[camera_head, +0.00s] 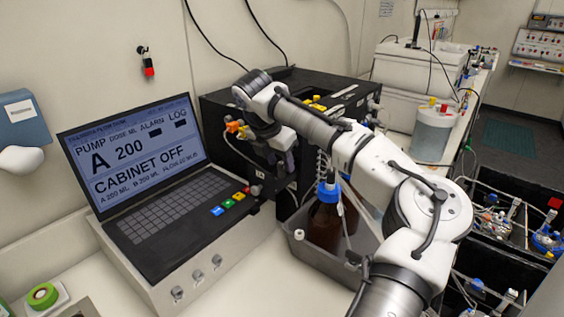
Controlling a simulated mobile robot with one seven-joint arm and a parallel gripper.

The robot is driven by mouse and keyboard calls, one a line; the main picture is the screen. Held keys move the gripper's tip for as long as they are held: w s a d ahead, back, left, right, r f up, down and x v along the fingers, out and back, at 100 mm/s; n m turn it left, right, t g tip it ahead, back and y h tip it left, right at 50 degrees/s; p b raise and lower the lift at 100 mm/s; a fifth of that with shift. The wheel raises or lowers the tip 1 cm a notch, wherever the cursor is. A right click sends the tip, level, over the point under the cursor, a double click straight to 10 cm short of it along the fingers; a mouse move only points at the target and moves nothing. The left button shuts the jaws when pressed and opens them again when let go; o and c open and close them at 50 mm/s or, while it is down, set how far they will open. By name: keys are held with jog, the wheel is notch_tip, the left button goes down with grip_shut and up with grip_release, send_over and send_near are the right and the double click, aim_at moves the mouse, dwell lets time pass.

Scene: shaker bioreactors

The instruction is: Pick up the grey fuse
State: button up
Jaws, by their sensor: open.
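I cannot pick out a grey fuse with certainty in the head view. My arm reaches from the lower right up to the black cabinet (228,103), and its wrist bends down in front of the cabinet's face. My gripper (287,170) is open there, close to the cabinet's front with its coloured fittings (236,127). The fingers are small and dark against the cabinet. I see nothing between them. My arm hides part of the cabinet front.
A laptop-like console (135,160) reading "CABINET OFF" stands left of my gripper. A grey tray (318,258) with brown bottles (324,222) sits below it. A white container (433,135) stands on the right bench. The bench's front left is partly clear.

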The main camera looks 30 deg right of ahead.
jog(key=shift+f, duration=0.15)
grip_shut()
dwell(0.4)
